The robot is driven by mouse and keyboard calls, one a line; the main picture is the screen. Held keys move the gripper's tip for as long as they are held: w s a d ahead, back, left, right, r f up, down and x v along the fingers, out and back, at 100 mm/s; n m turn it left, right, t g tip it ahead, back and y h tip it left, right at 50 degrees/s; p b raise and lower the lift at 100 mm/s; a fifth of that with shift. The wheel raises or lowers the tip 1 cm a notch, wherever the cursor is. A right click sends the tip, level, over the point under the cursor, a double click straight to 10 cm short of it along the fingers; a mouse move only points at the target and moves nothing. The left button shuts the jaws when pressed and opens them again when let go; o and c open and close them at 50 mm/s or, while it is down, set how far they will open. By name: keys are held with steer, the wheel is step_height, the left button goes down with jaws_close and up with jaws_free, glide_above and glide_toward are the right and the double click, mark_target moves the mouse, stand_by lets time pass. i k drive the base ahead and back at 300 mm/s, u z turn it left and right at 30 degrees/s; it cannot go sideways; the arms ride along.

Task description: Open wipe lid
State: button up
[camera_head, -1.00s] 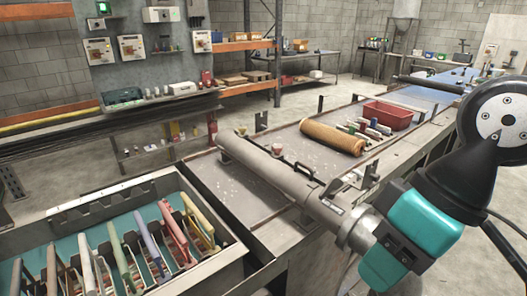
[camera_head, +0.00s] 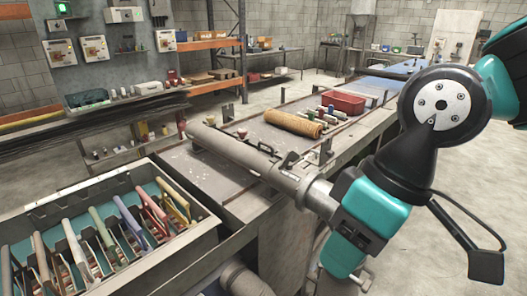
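I cannot pick out a wipe lid in this view. A small white box (camera_head: 147,84) stands on the back left shelf, too small to tell whether it has a lid. My arm, with teal and black joints, fills the right side, and its lower teal joint overlaps the near end of a long grey tube (camera_head: 238,154). I cannot tell whether they touch. The tube lies slanting across the bench and has a dark handle on top. I cannot make out my gripper's fingers.
A grey bin (camera_head: 190,235) with several coloured handled tools is at lower left. The bench (camera_head: 195,170) holds a brown mesh roll (camera_head: 293,124), several small bottles and a red crate (camera_head: 343,103). Open concrete floor lies at right. Wall shelves stand behind.

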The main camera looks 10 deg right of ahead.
mark_target(253, 159)
steer(key=u, duration=0.25)
steer(key=i, duration=1.1)
steer(key=z, duration=0.25)
